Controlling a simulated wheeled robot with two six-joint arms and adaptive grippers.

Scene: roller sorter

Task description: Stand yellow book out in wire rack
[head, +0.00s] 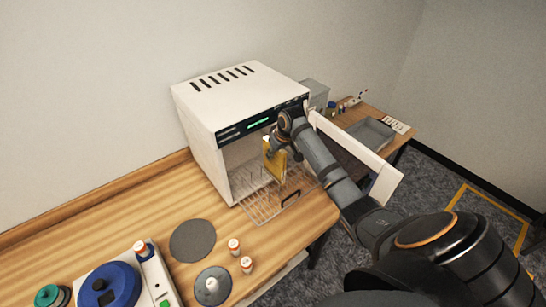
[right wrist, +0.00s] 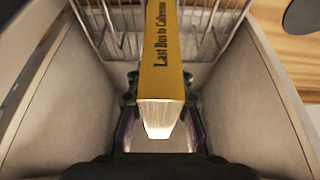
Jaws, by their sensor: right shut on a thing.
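The yellow book (head: 278,166) is held upright in the mouth of the white cabinet, over the wire rack (head: 262,207). In the right wrist view the book (right wrist: 166,50) shows its spine, with "Last Bus to Calverton" or similar on it, and its pale page edge faces me. My right gripper (head: 271,146) is shut on the book, one finger on each side; the fingers also show in the right wrist view (right wrist: 160,95). Rack wires (right wrist: 113,20) lie beyond the book. I cannot tell whether the book's lower edge touches the rack. My left gripper is not in view.
The white cabinet (head: 225,110) has its door (head: 355,147) swung open to the right, close to my right arm. On the wooden table are a grey disc (head: 192,240), orange-capped vials (head: 234,246) and a blue-topped device (head: 110,287). A grey tray (head: 370,134) sits on a side table.

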